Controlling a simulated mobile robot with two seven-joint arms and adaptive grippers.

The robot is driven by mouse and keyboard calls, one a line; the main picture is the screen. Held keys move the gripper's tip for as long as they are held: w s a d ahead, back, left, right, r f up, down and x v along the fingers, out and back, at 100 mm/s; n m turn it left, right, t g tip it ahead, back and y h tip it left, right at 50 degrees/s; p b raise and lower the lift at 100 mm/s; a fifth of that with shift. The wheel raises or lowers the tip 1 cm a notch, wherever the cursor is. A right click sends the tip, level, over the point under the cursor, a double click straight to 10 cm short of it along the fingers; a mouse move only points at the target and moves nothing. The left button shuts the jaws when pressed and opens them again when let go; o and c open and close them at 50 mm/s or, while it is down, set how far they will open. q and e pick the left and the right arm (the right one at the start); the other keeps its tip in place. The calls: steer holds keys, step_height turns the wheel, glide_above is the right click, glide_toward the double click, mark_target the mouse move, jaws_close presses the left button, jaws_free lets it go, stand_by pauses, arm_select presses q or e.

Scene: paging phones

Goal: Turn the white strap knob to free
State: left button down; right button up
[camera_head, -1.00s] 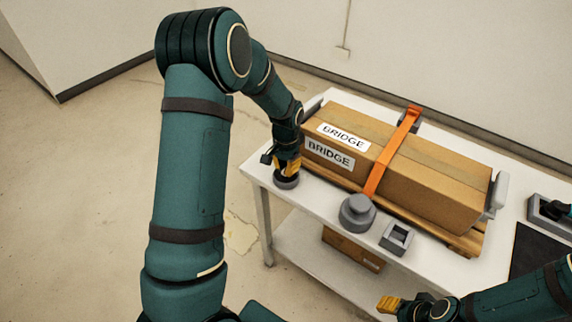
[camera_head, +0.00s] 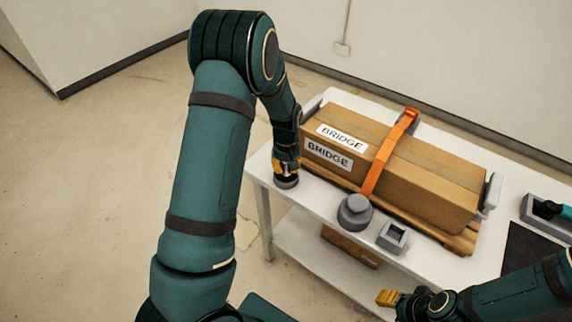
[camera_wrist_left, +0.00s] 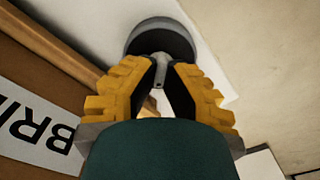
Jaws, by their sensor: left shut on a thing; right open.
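A pale strap knob (camera_wrist_left: 160,68) sits on a round dark grey base (camera_wrist_left: 150,35) in the left wrist view. In the head view the dark base (camera_head: 286,182) is at the table's near left corner, beside the box. My left gripper (camera_head: 286,168) reaches down onto it. In the left wrist view its yellow-padded fingers (camera_wrist_left: 164,82) are closed around the knob, hiding part of it. Which setting the knob points to cannot be read. My right gripper (camera_head: 388,299) is open and empty, low in front of the table.
A cardboard box (camera_head: 425,190) labelled BRIDGE lies on a wooden pallet under an orange strap (camera_head: 383,160). A larger grey knob-like part (camera_head: 355,211) and a square grey socket (camera_head: 393,236) stand in front. A dark mat (camera_head: 530,250) lies at right.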

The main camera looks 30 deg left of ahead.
mark_target(286, 169)
arm_select(q)
steer(key=shift+s+n, duration=0.1)
steer(key=shift+n, duration=0.5)
steer(key=c, duration=1)
jaws_free()
step_height(286, 169, up, 12)
